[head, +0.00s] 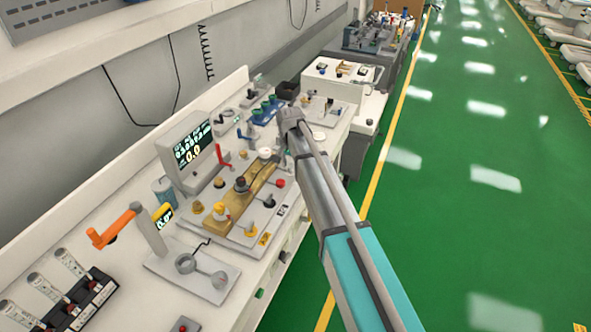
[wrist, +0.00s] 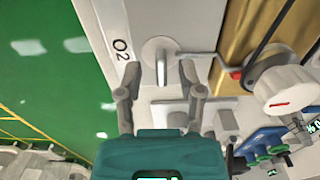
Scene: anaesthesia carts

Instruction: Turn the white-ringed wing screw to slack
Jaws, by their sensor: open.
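My gripper (wrist: 156,80) is open in the wrist view, its two dark fingers apart with nothing held between them. Just beyond the fingertips is a grey round fitting (wrist: 158,54) on a pale panel, beside an "O2" label. A bent metal lever runs right from it to a red piece. I cannot tell whether this fitting is the white-ringed wing screw; no wing shape or white ring is clear. In the head view my arm reaches to the far right end of the brass-plated panel (head: 213,225), and my fingertips are largely hidden there.
A white knob with a red mark (wrist: 285,88) stands right of the fingers. The display box (head: 188,150), red lever (head: 222,155) and orange-handled crank (head: 112,228) stand on the cart's left side. Blue parts (head: 265,110) lie behind. Open green floor is to the right.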

